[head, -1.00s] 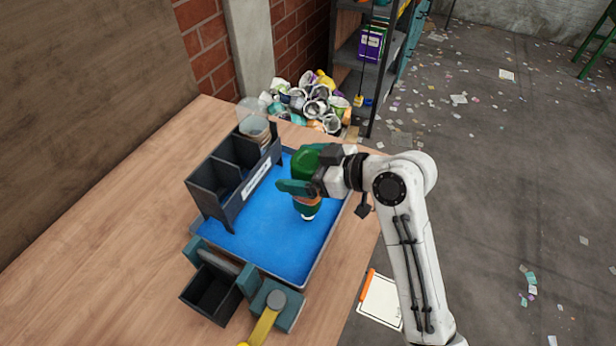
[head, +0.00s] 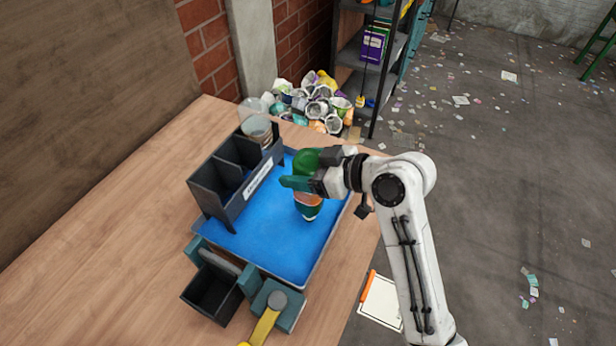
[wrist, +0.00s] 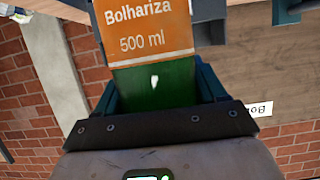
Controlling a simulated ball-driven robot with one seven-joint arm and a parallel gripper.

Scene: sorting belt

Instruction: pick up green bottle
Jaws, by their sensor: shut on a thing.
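The green bottle (head: 308,204) with an orange label is over the blue tray (head: 265,237). My gripper (head: 298,184) is shut on it from the right, with a teal finger across its side. In the wrist view the bottle (wrist: 160,82) is between the two teal fingers (wrist: 158,95), and its label reads "Bolhariza 500 ml". The bottle is roughly upright in the head view. Part of it is hidden behind my gripper, and I cannot tell for sure whether its lower end touches the tray.
A dark divided bin (head: 228,188) with a white label stands along the tray's left side. A small dark box (head: 212,294) and a yellow-handled fixture (head: 268,318) are at its front. A clear jar (head: 257,127) stands behind the bin. Bare wooden table (head: 110,225) lies to the left.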

